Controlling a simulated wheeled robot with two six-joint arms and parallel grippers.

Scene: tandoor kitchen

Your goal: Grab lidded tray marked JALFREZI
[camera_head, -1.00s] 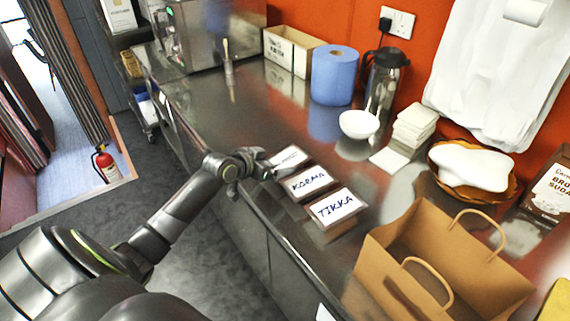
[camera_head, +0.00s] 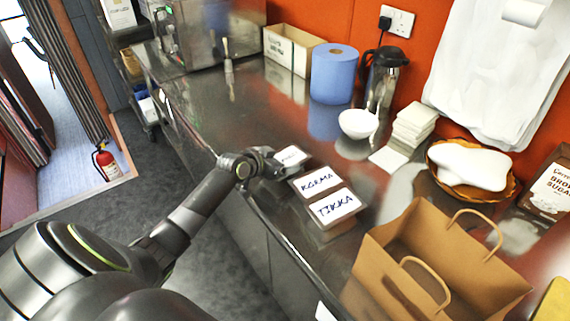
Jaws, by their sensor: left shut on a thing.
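Three lidded trays with white handwritten labels sit in a row near the front edge of the steel counter. The nearest reads TIKKA (camera_head: 337,206) and the middle one reads KORMA (camera_head: 320,181). The farthest tray (camera_head: 291,156) has a label too small and partly covered to read. My left gripper (camera_head: 279,164) comes in from the left and is shut on this farthest tray at its left side. The fingers hide part of it. I cannot tell whether it is lifted. My right gripper is not in view.
A brown paper bag (camera_head: 385,268) stands open at the near right. A white bowl (camera_head: 358,124), blue paper roll (camera_head: 333,74), dark flask (camera_head: 384,80) and stacked white squares (camera_head: 414,123) stand behind the trays. The counter left of the bowl is clear.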

